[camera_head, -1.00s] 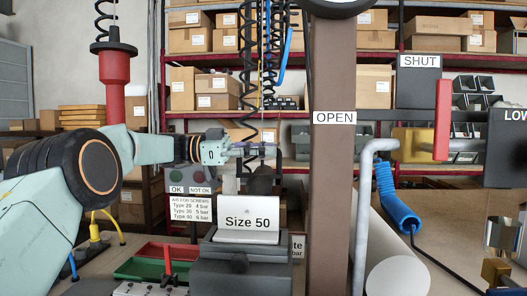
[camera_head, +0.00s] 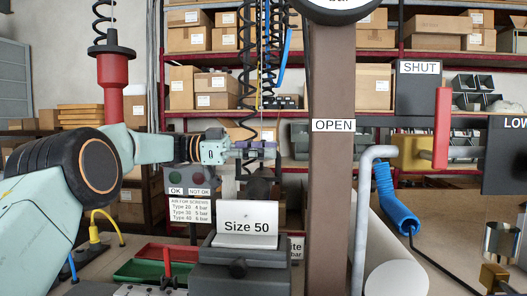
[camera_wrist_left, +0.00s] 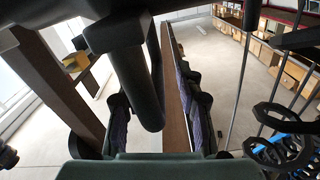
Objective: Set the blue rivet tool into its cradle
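My left gripper (camera_head: 258,149) reaches in from the left in the head view, above and behind the "Size 50" sign. In the left wrist view its two fingers (camera_wrist_left: 162,112) with purple pads stand apart. A dark cylinder (camera_wrist_left: 140,75) shows in that view on the near side of the fingers; I cannot tell whether it lies between them. A dark shape (camera_head: 258,183) is below the gripper in the head view. A blue ribbed piece (camera_head: 395,203) hangs by the bent grey pipe; I cannot tell whether it is the rivet tool. I cannot make out the cradle. My right gripper is not in view.
A brown post (camera_head: 332,190) with an "OPEN" label stands right of my left gripper. The "Size 50" sign (camera_head: 246,226) sits on a grey box in front. Black coiled hoses (camera_head: 248,60) hang behind. A red cylinder (camera_head: 112,75) hangs above my left arm.

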